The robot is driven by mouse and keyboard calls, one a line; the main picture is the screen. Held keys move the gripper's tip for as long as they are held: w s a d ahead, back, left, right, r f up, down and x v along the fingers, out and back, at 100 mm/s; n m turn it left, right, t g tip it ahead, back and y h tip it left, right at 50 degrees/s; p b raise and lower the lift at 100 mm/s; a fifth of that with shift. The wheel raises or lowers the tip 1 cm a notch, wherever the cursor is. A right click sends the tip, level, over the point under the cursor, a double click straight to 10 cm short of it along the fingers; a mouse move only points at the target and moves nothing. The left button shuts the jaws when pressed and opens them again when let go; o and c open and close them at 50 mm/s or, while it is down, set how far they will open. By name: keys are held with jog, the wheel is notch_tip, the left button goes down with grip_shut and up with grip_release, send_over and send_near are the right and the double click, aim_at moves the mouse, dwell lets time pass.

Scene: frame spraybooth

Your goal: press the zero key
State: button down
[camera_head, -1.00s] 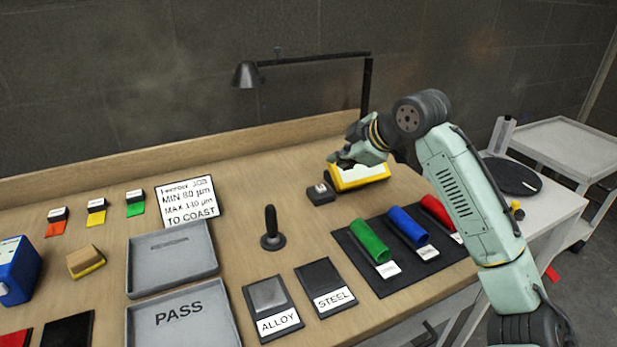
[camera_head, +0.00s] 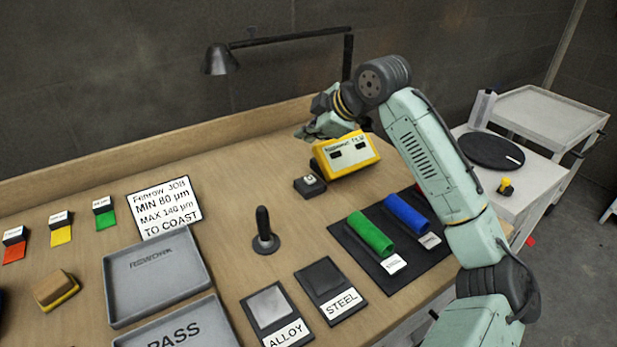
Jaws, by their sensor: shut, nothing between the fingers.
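A small dark block with a light marked top (camera_head: 309,184) lies on the bench, just left of a yellow device with a pale face and two dark windows (camera_head: 346,155). The marking is too small to read, so I cannot tell whether this block is the zero key. My gripper (camera_head: 305,134) is shut and empty, above and behind the block, at the upper left of the yellow device. I see a gap between the fingertips and the block. The arm reaches in from the right, and the wrist is behind the device's top edge.
A black upright handle (camera_head: 264,232) stands in the middle of the bench. Green (camera_head: 370,233) and blue (camera_head: 406,213) rolls lie on a dark mat at right. ALLOY (camera_head: 271,308) and STEEL (camera_head: 327,283) plates lie in front. A lamp (camera_head: 221,60) overhangs the back.

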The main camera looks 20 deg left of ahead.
aim_at(308, 180)
jog(key=shift+f+b, duration=1.75)
jog(key=shift+f, duration=2.65)
jog(key=shift+f, duration=0.1)
jog(key=shift+f, duration=0.35)
jog(key=shift+f+b, duration=0.5)
jog(key=shift+f, duration=0.05)
jog(key=shift+r, duration=0.15)
jog(key=shift+r+p, duration=0.75)
jog(key=shift+r, duration=0.1)
